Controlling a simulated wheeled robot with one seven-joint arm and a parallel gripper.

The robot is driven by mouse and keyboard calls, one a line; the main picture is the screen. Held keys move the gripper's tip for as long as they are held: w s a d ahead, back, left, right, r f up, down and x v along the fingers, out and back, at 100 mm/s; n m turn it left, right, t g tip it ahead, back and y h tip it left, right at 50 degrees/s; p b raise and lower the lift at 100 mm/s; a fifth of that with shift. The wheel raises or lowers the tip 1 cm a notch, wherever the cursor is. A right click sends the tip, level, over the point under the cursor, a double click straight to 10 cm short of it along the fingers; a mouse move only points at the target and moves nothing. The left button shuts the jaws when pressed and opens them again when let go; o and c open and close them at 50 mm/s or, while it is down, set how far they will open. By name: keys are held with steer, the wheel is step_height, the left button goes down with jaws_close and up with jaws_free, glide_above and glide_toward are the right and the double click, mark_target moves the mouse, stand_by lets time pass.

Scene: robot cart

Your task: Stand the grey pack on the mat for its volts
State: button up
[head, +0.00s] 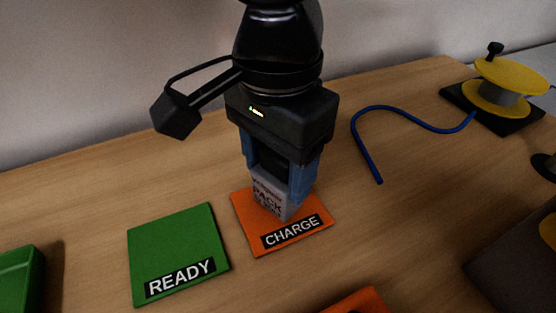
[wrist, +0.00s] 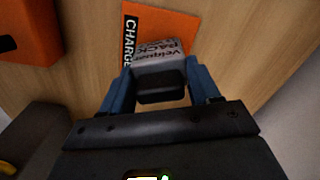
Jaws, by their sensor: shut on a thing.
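The grey pack (head: 270,197) has dark printed lettering that includes the word PACK. My gripper (head: 283,180) points down with its blue fingers shut on the pack, over the orange mat marked CHARGE (head: 308,236). In the wrist view the pack (wrist: 158,50) sits between the fingertips (wrist: 160,72), with the orange mat (wrist: 185,25) behind it. The pack looks upright; I cannot tell whether its base touches the mat. A green mat marked READY (head: 175,240) lies to the left and is bare. No volts figure is readable on either mat.
A green container (head: 18,275) stands at the left edge. An orange object (head: 360,301) is at the bottom edge. A blue cable (head: 405,112) runs to a yellow reel (head: 497,88) at the back right.

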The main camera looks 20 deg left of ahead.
steer(key=o, duration=1.6)
steer(key=shift+f, duration=0.15)
steer(key=shift+c, duration=0.2)
step_height(320, 180, up, 12)
steer(key=shift+r+p, duration=0.15)
steer(key=shift+p, duration=0.4)
